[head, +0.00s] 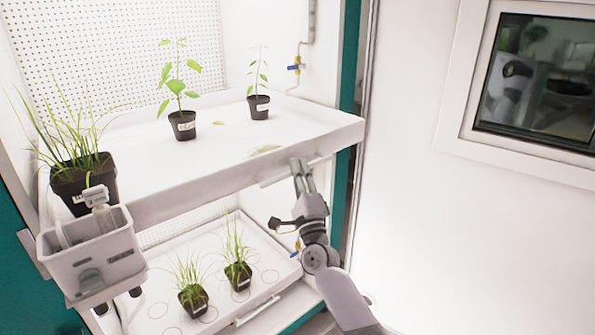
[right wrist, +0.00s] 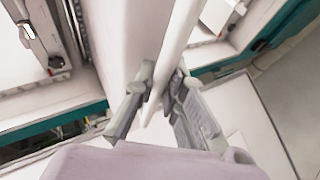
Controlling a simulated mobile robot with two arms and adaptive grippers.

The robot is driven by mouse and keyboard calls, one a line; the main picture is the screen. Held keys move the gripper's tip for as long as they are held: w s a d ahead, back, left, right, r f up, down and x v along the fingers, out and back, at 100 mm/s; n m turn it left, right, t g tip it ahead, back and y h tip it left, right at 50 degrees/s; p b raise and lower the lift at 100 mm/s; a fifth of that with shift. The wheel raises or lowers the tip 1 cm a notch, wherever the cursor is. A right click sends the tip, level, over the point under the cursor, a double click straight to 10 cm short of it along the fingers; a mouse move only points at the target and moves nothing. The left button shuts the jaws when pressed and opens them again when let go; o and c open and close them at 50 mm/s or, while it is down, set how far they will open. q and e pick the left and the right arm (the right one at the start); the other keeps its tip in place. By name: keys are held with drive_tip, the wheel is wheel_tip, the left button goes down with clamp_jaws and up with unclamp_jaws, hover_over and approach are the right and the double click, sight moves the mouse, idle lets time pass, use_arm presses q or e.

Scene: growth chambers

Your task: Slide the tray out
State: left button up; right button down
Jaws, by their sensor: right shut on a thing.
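The upper white tray (head: 200,192) is in the growth chamber, with potted plants on it and a bar handle (head: 321,162) along its front edge. My right gripper (head: 301,172) is at this handle, right of the middle of the tray's front. In the right wrist view the white bar (right wrist: 181,38) runs between the two fingers of the gripper (right wrist: 161,90), which are shut on it. How far the tray stands out of the chamber is hard to tell. My left gripper is in neither view.
Two broad-leaved plants (head: 181,90) (head: 258,85) and a grassy plant (head: 85,180) stand on the tray, with loose leaves (head: 265,149). A white caddy (head: 95,258) is at its front left corner. A lower tray (head: 215,318) holds two grassy pots. A white wall (head: 450,230) is at right.

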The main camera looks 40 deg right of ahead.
drive_tip(key=shift+f, duration=0.1)
drive_tip(key=c, duration=1.9)
unclamp_jaws()
drive_tip(key=v, duration=1.2)
drive_tip(key=shift+w, duration=0.1)
